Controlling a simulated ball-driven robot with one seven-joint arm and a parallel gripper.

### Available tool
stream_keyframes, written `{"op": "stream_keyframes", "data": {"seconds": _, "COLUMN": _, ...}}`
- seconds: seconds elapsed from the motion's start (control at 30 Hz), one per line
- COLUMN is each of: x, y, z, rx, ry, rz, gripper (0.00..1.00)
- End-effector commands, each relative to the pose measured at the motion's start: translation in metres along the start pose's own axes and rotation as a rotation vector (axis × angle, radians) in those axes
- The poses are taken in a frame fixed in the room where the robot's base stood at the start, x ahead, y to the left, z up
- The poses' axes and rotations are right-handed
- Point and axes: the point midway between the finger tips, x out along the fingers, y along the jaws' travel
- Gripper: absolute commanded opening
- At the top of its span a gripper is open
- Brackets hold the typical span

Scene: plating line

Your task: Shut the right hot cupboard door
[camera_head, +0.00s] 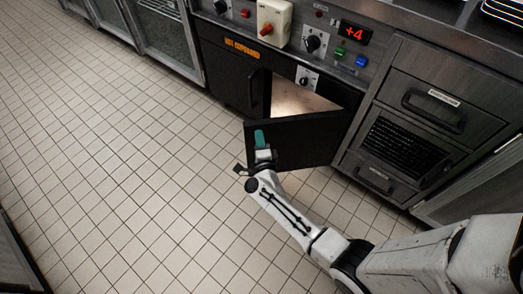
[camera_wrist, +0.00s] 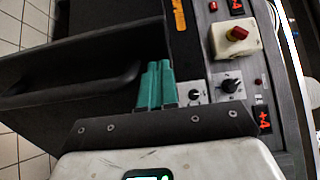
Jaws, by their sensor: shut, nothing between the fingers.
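The right hot cupboard door (camera_head: 306,146) is dark and stands open, swung out from the cupboard with its free edge at the left in the head view. Behind it the lit interior (camera_head: 290,97) shows. My gripper (camera_head: 259,138), with teal fingers, is at the door's outer face near the upper free corner. The fingers are shut and empty. In the wrist view, the teal fingers (camera_wrist: 157,84) overlap the dark door (camera_wrist: 100,50) beside its long handle (camera_wrist: 75,88). I cannot tell whether they touch it.
The left door (camera_head: 223,75) looks shut under the orange hot cupboard label (camera_head: 242,48). Knobs and a red display (camera_head: 355,33) line the panel above. Drawers (camera_head: 433,98) stand at the right. The tiled floor (camera_head: 130,170) at the left is clear.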

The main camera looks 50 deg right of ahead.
Motion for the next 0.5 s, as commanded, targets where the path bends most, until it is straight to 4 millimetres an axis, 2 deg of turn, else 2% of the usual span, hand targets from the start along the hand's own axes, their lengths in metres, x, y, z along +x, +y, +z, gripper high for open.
{"op": "stream_keyframes", "data": {"seconds": 0.2, "x": 0.0131, "y": 0.0000, "z": 0.0000, "rx": 0.001, "ry": 0.000, "rz": 0.000, "gripper": 0.00}}
{"op": "stream_keyframes", "data": {"seconds": 0.5, "x": 0.0136, "y": -0.0003, "z": 0.0001, "rx": 0.000, "ry": 0.000, "rz": 0.000, "gripper": 0.00}}
